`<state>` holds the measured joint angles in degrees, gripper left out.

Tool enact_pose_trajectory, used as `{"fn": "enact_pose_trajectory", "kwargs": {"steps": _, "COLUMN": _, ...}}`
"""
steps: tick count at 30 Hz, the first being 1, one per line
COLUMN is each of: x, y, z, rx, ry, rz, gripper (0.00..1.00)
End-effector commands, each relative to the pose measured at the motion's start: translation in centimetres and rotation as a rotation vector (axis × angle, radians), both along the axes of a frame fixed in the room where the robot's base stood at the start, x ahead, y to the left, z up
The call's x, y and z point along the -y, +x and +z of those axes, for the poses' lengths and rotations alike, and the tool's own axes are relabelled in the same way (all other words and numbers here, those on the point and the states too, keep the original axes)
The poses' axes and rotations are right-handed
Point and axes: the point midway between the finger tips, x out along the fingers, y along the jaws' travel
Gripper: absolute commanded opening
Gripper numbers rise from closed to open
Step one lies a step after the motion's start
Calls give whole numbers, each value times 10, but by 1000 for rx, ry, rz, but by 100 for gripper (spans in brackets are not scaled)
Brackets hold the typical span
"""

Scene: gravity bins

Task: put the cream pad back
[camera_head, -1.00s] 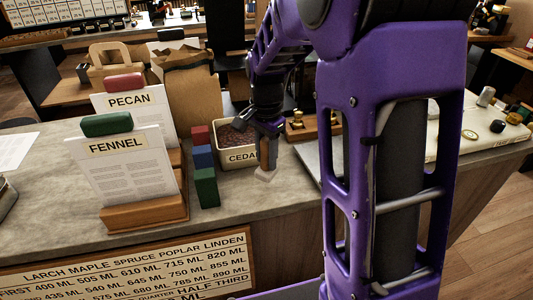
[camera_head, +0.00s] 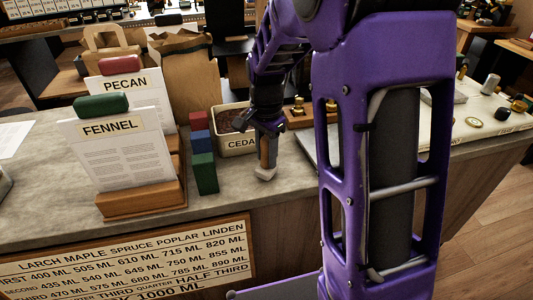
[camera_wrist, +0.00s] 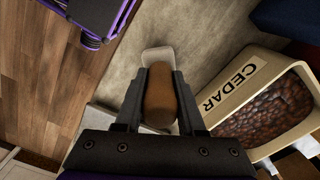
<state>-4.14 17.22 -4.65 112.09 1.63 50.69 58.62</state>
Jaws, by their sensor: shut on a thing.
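The cream pad (camera_head: 265,174) is a small pale block at the lower end of a brown handle (camera_head: 268,152). My gripper (camera_head: 268,140) is shut on the handle, with the pad pointing down over the counter's front part. In the wrist view, my gripper (camera_wrist: 158,95) has its two fingers on either side of the brown handle (camera_wrist: 160,98), and the cream pad (camera_wrist: 157,57) shows just beyond. I cannot tell whether the pad touches the counter.
The CEDAR bin (camera_head: 236,145) of brown beans stands just left of my gripper. Red, blue and green blocks (camera_head: 205,173) and the FENNEL sign holder (camera_head: 142,202) stand farther left. A wooden rack with brass pieces (camera_head: 298,112) is behind. Bare counter (camera_head: 235,192) lies left of the pad.

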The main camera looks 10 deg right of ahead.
Motion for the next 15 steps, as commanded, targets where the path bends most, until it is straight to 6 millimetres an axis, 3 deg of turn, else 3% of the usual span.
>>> {"fn": "enact_pose_trajectory", "kwargs": {"steps": 15, "x": 0, "y": 0, "z": -8, "rx": 0, "ry": 0, "rz": 0, "gripper": 0}}
